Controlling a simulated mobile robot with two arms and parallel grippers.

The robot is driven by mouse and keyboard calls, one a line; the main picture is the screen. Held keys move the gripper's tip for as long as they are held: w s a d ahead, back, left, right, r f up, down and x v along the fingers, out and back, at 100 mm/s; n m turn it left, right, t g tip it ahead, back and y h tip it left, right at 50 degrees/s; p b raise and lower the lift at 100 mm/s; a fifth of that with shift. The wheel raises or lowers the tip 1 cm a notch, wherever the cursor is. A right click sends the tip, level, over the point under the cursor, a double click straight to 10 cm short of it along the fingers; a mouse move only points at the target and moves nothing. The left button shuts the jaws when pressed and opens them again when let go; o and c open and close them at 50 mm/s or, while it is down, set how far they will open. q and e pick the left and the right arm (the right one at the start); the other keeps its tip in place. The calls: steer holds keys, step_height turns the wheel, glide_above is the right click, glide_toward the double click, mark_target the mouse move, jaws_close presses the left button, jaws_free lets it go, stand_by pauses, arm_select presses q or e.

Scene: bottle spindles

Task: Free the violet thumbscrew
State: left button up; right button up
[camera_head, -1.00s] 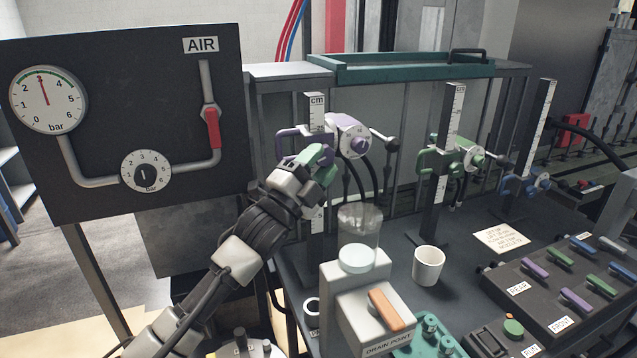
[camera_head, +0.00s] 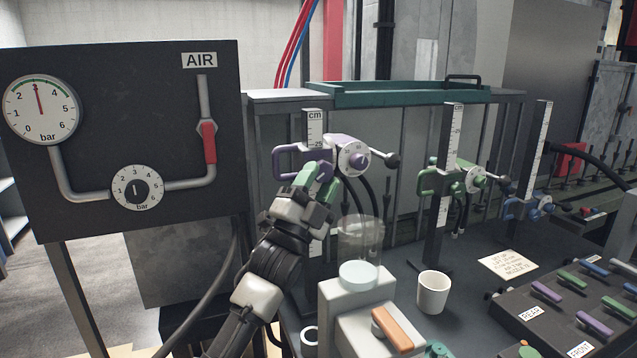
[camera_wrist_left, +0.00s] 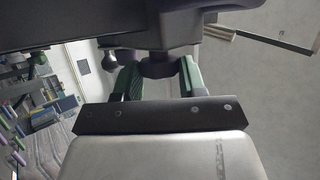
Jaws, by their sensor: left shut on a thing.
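The violet spindle carriage (camera_head: 287,160) sits on the first upright scale post (camera_head: 315,122), with a white dial (camera_head: 353,158) and violet hub on its right. My left gripper (camera_head: 319,181) is at the carriage's near side, its green fingers on either side of the violet thumbscrew (camera_head: 324,172). The fingers hide most of the thumbscrew. In the left wrist view, the thumbscrew (camera_wrist_left: 157,66) looks dark and sits between the two green fingertips, under the carriage body. The left gripper is shut on it. My right gripper is not in view.
A green carriage (camera_head: 457,181) and a blue one (camera_head: 530,206) sit on posts to the right. A clear cylinder (camera_head: 360,238) on a grey block stands close right of my left arm. A white cup (camera_head: 433,292) and a lever box (camera_head: 570,310) are further right. The AIR panel (camera_head: 120,110) is left.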

arm_select(q)
steer(key=o, duration=0.9)
steer(key=shift+f, duration=0.1)
steer(key=shift+s+a+f, duration=0.2)
steer(key=shift+s+f, duration=0.05)
steer(key=shift+b+v, duration=0.65)
steer(key=shift+v, duration=4.3)
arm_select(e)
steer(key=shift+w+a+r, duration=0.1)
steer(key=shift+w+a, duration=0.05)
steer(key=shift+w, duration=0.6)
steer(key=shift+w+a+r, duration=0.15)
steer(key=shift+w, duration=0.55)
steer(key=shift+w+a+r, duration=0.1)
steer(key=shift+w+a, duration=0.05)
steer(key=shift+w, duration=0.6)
arm_select(q)
steer(key=shift+r, duration=0.15)
